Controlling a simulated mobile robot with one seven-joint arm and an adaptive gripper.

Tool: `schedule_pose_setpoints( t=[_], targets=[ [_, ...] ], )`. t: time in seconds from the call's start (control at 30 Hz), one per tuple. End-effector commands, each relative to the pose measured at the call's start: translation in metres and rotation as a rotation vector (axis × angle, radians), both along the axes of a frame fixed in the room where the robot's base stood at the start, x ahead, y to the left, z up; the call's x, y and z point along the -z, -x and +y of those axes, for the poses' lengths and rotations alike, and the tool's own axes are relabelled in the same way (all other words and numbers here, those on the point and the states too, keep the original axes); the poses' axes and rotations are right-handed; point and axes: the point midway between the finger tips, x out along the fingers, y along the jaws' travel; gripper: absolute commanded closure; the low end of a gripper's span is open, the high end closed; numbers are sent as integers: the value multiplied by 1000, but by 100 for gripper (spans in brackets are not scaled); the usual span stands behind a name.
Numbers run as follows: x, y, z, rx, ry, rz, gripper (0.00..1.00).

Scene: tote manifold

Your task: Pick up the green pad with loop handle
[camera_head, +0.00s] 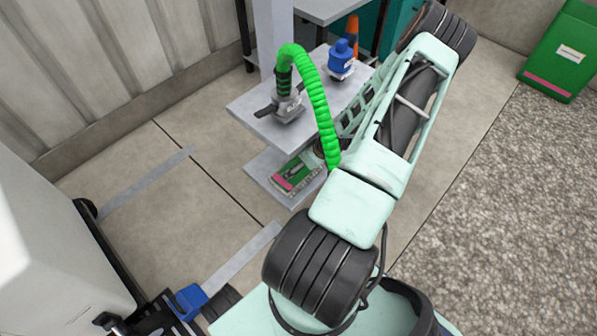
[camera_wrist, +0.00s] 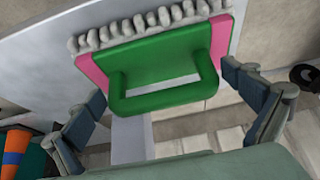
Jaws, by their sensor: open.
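The green pad with loop handle (camera_wrist: 150,50) fills the upper middle of the wrist view. It has pink ends and a grey, lumpy fringe along its far edge. Its green loop handle (camera_wrist: 165,98) points toward my wrist. In the head view the pad (camera_head: 285,182) lies on the lower grey shelf (camera_head: 256,170), partly covered by my arm. My gripper (camera_wrist: 152,92) is open and empty, with one finger on each side of the handle and clear space between them. In the head view the fingers are mostly hidden by my arm.
The upper shelf (camera_head: 250,122) holds a grey fitting with a green corrugated hose (camera_head: 316,85) arching down beside my arm, and a blue fitting (camera_head: 342,58). An orange cone (camera_head: 351,33) stands behind. A green container (camera_head: 566,55) stands at the right. Floor at left is mostly clear.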

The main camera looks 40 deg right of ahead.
Motion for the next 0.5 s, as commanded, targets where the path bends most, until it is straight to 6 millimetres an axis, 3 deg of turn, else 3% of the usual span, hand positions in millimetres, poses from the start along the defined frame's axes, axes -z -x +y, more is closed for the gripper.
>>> schedule_pose_setpoints(
  t=[0.23,0.5],
  targets=[
    [1,-1,0,0,1,0,0],
    [1,-1,0,0,1,0,30]
  ],
)
